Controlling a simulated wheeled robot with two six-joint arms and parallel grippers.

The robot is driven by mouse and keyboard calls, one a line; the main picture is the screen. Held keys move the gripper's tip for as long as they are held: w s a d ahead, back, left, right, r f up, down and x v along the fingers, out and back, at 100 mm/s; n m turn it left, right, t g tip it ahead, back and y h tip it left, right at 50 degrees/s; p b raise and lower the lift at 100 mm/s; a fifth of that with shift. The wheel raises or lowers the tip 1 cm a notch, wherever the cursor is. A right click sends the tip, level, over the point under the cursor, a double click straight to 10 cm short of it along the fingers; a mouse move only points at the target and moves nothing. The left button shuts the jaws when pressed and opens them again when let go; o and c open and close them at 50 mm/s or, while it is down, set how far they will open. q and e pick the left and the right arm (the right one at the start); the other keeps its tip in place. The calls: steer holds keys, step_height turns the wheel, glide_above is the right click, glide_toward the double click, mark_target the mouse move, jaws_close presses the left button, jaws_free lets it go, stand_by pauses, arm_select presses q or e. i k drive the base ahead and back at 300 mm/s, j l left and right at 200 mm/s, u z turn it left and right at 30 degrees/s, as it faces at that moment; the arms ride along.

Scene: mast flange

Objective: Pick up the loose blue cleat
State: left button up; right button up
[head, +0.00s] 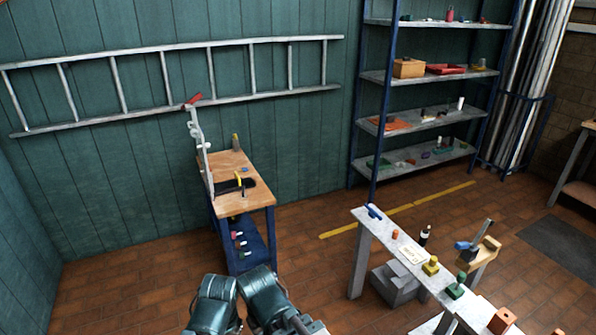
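A blue piece (373,211), elongated and cleat-like, lies at the far left end of the narrow grey bench (395,226). A smaller flat blue piece (245,169) lies on the wooden workbench top (229,164). Both are small, and I cannot tell for certain which is the loose cleat. A pale upright mast (201,150) stands at the left edge of the workbench, with a red piece (193,99) at its top. Teal arm parts of mine show at the bottom; neither gripper's fingers are in view.
Several small blocks stand on the grey bench, including a yellow one (431,265) and a green one (456,287). A shelf rack (414,77) stands at the back. A ladder (165,79) hangs on the wall. The brick floor is clear left of the workbench.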

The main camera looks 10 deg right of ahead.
mark_target(372, 214)
steer(key=i+j, duration=0.1)
steer(key=i, duration=0.55)
steer(key=i+j, duration=0.1)
steer(key=i, duration=0.55)
steer(key=i+z, duration=0.3)
steer(key=z, duration=0.15)
steer(key=i+j+z, duration=0.2)
steer(key=z, duration=0.25)
steer(key=i+j+z, duration=0.25)
steer(key=z, duration=0.15)
steer(key=i+j+z, duration=0.25)
steer(key=z, duration=0.2)
steer(key=i+j+z, duration=0.15)
steer(key=j+z, duration=0.75)
steer(key=i, duration=0.5)
